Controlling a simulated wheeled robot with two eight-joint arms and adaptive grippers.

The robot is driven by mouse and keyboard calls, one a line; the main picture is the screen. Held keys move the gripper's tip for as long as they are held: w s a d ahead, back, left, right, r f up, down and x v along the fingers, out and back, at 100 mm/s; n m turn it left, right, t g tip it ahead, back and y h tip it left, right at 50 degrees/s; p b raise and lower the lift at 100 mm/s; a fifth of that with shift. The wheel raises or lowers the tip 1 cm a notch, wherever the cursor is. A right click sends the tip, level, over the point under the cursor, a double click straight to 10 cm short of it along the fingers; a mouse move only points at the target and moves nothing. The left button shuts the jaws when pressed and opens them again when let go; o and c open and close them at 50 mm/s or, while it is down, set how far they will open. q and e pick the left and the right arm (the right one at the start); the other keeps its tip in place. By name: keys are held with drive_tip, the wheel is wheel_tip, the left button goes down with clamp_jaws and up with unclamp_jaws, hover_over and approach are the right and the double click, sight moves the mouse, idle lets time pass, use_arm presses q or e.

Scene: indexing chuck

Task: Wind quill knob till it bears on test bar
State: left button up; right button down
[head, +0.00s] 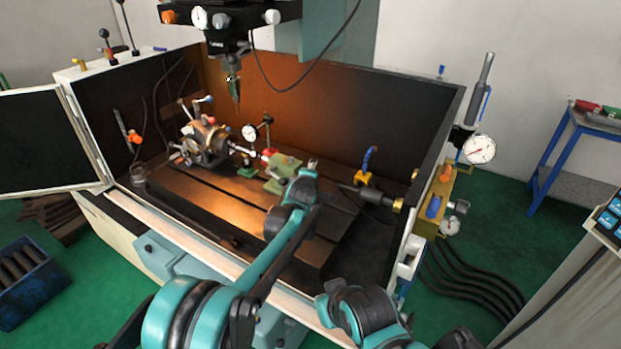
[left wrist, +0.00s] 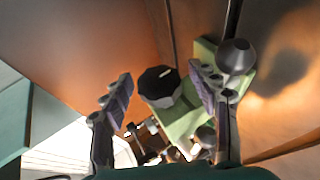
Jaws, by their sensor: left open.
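The quill knob (left wrist: 160,86), black and many-sided, shows in the left wrist view beside the green tailstock body (left wrist: 188,118). My left gripper (left wrist: 160,75) is open, with one purple-padded finger on each side of the knob. I see no clear contact between the pads and the knob. In the head view the green tailstock (head: 284,167) stands on the slotted table, partly behind my left wrist. The test bar (head: 243,149) lies between the chuck (head: 205,140) and the tailstock. Its contact with the quill cannot be made out. My right gripper is not in view.
A dark ball-ended lever (left wrist: 236,57) stands close to the right finger. A dial indicator (head: 249,132) stands by the bar. The spindle head (head: 232,75) hangs above. The enclosure's front and right walls (head: 430,160) bound the slotted table (head: 225,195).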

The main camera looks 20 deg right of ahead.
use_arm(q)
drive_tip(key=c, duration=1.2)
drive_tip(key=shift+r+y+p, duration=0.2)
drive_tip(key=shift+y+p, duration=0.1)
drive_tip(key=shift+p, duration=0.55)
drive_tip(key=m+g+y+p, duration=0.1)
drive_tip(key=g+y+p, duration=0.2)
drive_tip(key=p, duration=0.4)
drive_tip(key=shift+r+g, duration=0.1)
drive_tip(key=shift+g, duration=0.2)
drive_tip(key=shift+f+m+g+y+p, duration=0.25)
drive_tip(key=shift+g+y+p, duration=0.35)
drive_tip(key=shift+p, duration=0.55)
drive_tip(key=o, duration=1.2)
drive_tip(key=shift+r, duration=0.1)
